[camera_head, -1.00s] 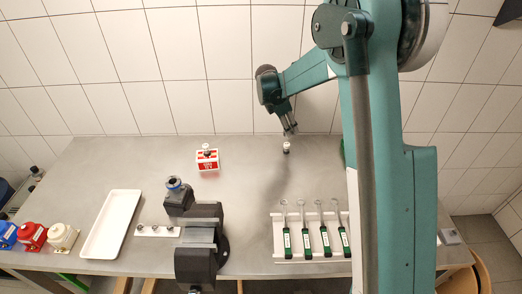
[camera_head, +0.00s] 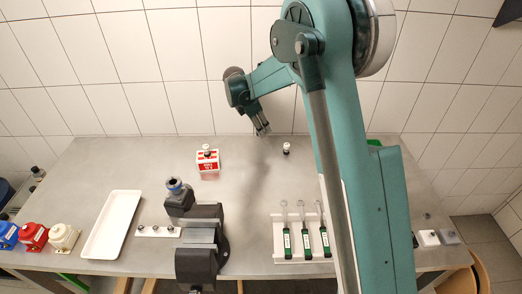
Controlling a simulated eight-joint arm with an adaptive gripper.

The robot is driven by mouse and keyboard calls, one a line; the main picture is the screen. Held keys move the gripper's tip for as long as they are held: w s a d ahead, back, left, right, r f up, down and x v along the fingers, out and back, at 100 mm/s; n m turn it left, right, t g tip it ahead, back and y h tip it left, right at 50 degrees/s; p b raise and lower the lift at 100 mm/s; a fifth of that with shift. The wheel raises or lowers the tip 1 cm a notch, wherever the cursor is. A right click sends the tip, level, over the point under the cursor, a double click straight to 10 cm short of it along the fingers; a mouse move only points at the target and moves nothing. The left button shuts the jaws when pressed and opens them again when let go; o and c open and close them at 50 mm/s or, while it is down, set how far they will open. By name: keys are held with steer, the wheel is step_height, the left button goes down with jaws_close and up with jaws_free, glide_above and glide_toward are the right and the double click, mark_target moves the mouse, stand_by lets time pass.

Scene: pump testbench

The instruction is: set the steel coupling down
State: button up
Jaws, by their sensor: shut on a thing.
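My gripper (camera_head: 263,131) is in the head view, above the back of the steel table (camera_head: 262,195), pointing down and slightly right. It is shut on the steel coupling, which is too small and too far off to make out clearly between the fingertips. A small white-and-dark upright piece (camera_head: 286,148) stands on the table, right of the gripper and apart from it.
A white tray (camera_head: 110,225) and a strip with small pieces (camera_head: 158,231) lie left. Green-handled tools hang in a white rack (camera_head: 280,240) at the front right. The table's middle is clear.

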steer(key=shift+f, duration=3.05)
steer(key=shift+f, duration=0.15)
steer(key=shift+f, duration=1.75)
steer(key=shift+f, duration=0.15)
steer(key=o, duration=1.1)
steer(key=shift+r, duration=0.2)
steer(key=v, duration=1.2)
steer(key=shift+d, duration=0.1)
